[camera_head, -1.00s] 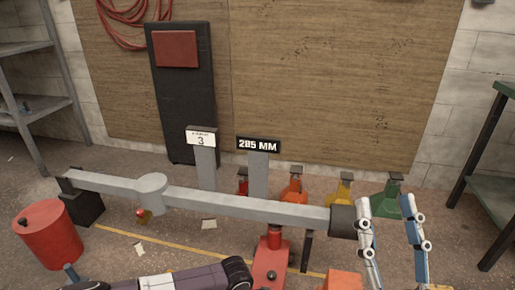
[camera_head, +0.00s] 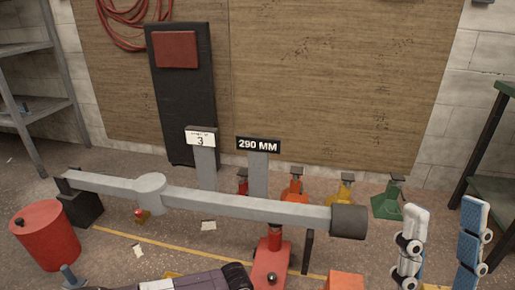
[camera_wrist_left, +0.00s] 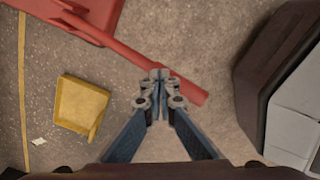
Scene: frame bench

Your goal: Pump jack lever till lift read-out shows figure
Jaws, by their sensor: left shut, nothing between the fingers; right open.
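The lift read-out (camera_head: 258,145) shows 290 MM on a grey post. The red jack (camera_head: 268,262) stands under the long grey beam (camera_head: 255,207); it also shows at the top left of the left wrist view (camera_wrist_left: 75,18). The red lever (camera_wrist_left: 188,86) slants down to the right in that view. My left gripper (camera_wrist_left: 158,75) is shut and empty, its tips overlapping the lever in the picture; I cannot tell whether they touch it. My right gripper (camera_head: 444,225) is open and empty, right of the beam's dark end (camera_head: 349,221).
A white sign (camera_head: 201,137) reads 3; its small print is unreadable. A red drum (camera_head: 47,235) stands at left. Orange (camera_head: 295,183), yellow (camera_head: 341,188) and green (camera_head: 388,200) stands line the back. Shelving flanks both sides.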

